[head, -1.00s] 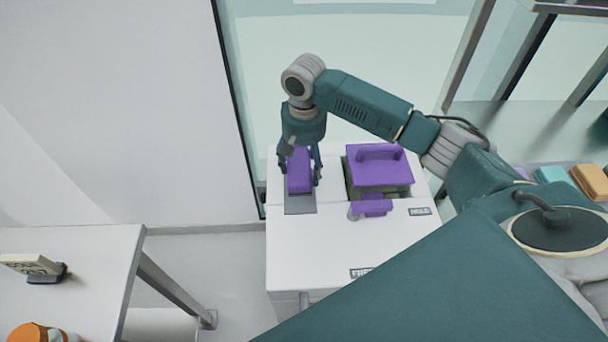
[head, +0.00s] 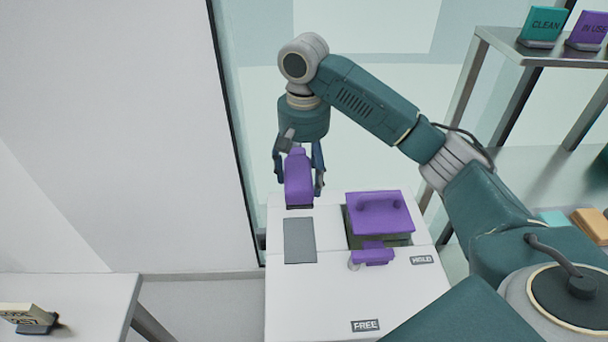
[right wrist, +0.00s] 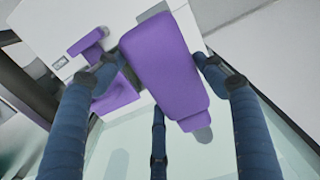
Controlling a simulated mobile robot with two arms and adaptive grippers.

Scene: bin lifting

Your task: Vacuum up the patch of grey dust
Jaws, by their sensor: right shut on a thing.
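A purple block-shaped tool, perhaps the hand vacuum (head: 298,172), is held in my right gripper (head: 298,184) above the white cabinet top. In the right wrist view the purple tool (right wrist: 165,65) sits between the fingers of my right gripper (right wrist: 160,72), which are shut on its sides. It is clear of the dark grey pad (head: 299,241) on the cabinet. I see no patch of grey dust in these views. My left gripper is not in view.
The white cabinet (head: 318,300) bears a purple-lidded box (head: 379,212) with a smaller purple piece (head: 373,255) in front of it. A white table (head: 80,300) with a sign (head: 28,318) stands at left. A metal shelf (head: 560,58) with signs stands at right.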

